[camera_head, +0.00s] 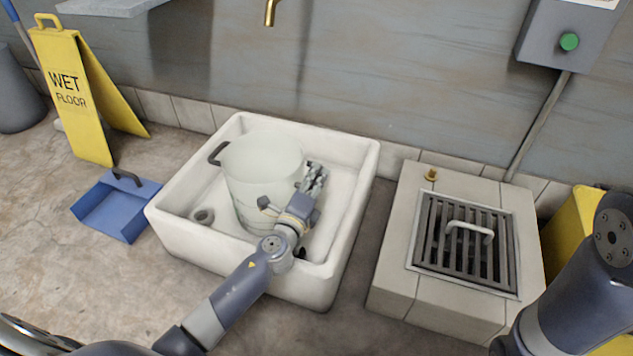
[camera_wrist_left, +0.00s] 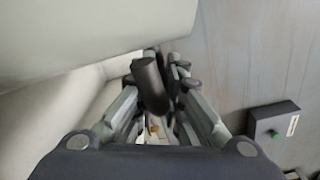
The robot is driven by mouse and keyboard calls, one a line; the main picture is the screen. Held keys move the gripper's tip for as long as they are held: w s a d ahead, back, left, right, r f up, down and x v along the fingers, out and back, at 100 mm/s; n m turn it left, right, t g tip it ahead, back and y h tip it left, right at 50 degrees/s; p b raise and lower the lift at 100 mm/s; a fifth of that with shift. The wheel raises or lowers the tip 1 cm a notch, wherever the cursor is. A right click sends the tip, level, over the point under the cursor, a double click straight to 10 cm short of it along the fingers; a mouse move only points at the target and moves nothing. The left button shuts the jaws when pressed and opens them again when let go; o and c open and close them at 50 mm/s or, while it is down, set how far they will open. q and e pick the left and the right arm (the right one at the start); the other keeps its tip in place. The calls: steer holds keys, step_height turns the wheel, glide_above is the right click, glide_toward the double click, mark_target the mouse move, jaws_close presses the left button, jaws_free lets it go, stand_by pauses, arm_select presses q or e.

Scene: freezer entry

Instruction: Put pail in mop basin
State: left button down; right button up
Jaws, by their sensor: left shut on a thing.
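The pale, translucent pail (camera_head: 258,180) is upright within the walls of the white mop basin (camera_head: 172,232). I cannot tell whether its bottom touches the basin floor. A dark handle (camera_head: 217,153) sticks out on its left side. My left gripper (camera_head: 315,178) is at the pail's right side, over the basin. In the left wrist view its fingers (camera_wrist_left: 160,85) are shut around a dark handle (camera_wrist_left: 149,84), with the pail's pale wall (camera_wrist_left: 80,35) at upper left. My right gripper is not in view; only my right arm shows at the lower right.
A brass spout (camera_head: 270,12) hangs above the basin's back. A tiled block with a metal grate (camera_head: 465,245) stands right of the basin. A blue dustpan (camera_head: 118,207) and a yellow wet-floor sign (camera_head: 72,95) stand at left. A control box with a green button (camera_head: 569,41) is on the wall.

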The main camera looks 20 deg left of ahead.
arm_select(q)
steer(key=c, duration=1.7)
jaws_free()
steer(key=shift+f, duration=0.1)
